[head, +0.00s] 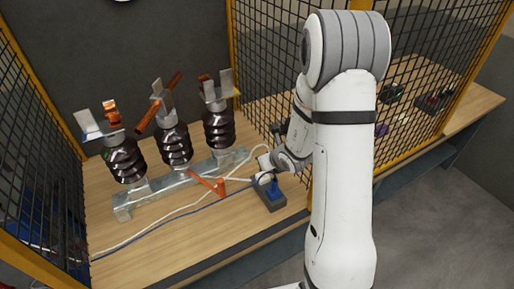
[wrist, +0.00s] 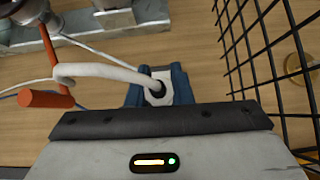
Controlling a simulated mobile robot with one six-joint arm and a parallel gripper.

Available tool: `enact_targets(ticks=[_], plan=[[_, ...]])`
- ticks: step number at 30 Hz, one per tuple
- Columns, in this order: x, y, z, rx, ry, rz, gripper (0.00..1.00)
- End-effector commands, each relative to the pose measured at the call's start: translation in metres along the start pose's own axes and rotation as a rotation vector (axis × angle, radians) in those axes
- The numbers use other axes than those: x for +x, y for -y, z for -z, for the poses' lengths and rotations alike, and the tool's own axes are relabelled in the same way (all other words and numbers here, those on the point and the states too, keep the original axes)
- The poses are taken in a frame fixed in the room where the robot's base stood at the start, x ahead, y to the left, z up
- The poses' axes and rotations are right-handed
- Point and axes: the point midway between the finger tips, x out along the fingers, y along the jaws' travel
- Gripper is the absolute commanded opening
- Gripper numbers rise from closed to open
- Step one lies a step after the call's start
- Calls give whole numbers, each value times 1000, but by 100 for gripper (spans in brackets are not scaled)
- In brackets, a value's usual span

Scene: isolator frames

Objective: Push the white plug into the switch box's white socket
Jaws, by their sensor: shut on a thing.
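My gripper (head: 267,176) is low over the grey switch box (head: 271,204) near the bench's front edge. In the wrist view it is shut on the white plug (wrist: 156,92), whose white cable (wrist: 100,71) bends off to the left. Blue shapes (wrist: 181,84) flank the plug on both sides; I cannot tell whether they belong to the box or to my fingers. A blue piece (head: 274,188) shows on the box, with a blue cable running left. The white socket is hidden, so I cannot tell whether the plug is in it.
A black mesh fence (head: 262,60) with yellow posts stands close to my gripper's right. Several dark ribbed insulators (head: 175,145) stand on a metal rail to the left. An orange-red handle (head: 221,188) lies near the cables. Bare wood (head: 180,250) is free in front.

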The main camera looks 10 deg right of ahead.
Motion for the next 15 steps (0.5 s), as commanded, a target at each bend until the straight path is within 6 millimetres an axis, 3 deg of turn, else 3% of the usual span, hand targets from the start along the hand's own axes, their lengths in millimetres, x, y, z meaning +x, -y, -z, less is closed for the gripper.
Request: enact_targets(ticks=[7, 15], plan=[[3, -6, -2, -16, 2, -14, 0], [22, -13, -15, -98, 5, -90, 0]])
